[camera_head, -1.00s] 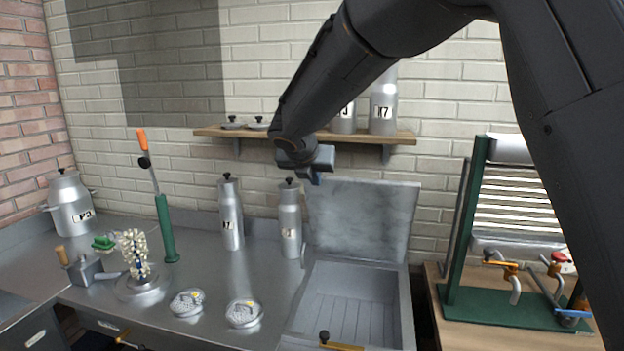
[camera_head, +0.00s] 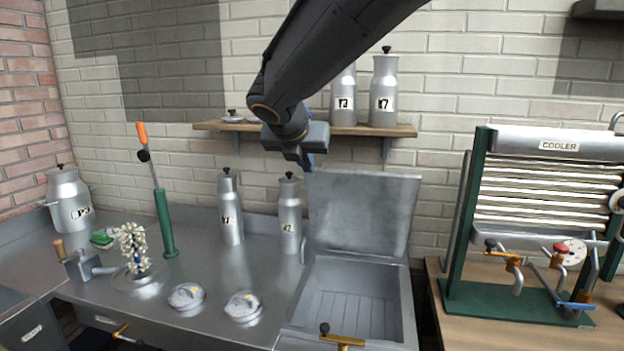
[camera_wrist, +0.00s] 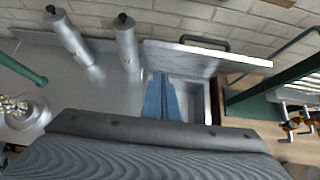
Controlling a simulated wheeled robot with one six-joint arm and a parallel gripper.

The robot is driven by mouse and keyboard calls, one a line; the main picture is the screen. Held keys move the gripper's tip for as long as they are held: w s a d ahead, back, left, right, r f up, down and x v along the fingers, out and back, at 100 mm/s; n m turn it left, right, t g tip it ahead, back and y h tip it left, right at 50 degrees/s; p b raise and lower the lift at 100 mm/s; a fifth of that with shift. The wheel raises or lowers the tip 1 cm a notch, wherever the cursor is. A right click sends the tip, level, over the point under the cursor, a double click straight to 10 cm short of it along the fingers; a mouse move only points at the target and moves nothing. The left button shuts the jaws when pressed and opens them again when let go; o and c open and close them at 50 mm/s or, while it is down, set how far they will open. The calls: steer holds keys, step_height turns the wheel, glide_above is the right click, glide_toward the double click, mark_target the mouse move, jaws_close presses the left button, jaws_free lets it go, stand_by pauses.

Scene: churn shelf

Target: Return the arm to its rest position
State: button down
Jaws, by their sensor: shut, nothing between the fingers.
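My gripper (camera_head: 307,163) hangs in front of the wall shelf in the head view, above the open sink-like basin and its raised lid. Its blue fingers are partly hidden by the wrist in that view. In the wrist view the blue fingers (camera_wrist: 161,97) lie together over the basin, shut with nothing between them. My dark arm reaches in from the top of the head view, bent down at the wrist. The gripper touches nothing that I can see.
Two metal cans (camera_head: 231,207) and (camera_head: 290,214) stand on the counter left of the raised lid (camera_head: 362,212). The shelf (camera_head: 350,130) holds more cans. A green-framed cooler (camera_head: 545,185) stands at the right. A green hand pump (camera_head: 164,220) stands at the left.

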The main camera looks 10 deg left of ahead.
steer(key=s+d+f+m+g+h, duration=0.15)
steer(key=s+d+f+m, duration=0.25)
steer(key=d+f+m, duration=0.45)
steer(key=s+d+f+m+g+y, duration=0.1)
steer(key=s+d+f+m+g, duration=0.35)
steer(key=d, duration=0.65)
steer(key=s+d+f+m+g, duration=0.1)
steer(key=s+d+f+m, duration=0.6)
steer(key=m, duration=0.4)
steer(key=s+d+f+m+g, duration=0.1)
steer(key=s+d+f+m, duration=0.6)
steer(key=s+m, duration=0.3)
steer(key=shift+s+d+f+m+y+b, duration=0.2)
steer(key=shift+d+m+y+b, duration=0.25)
steer(key=shift+m, duration=0.35)
steer(key=shift+s+a, duration=0.1)
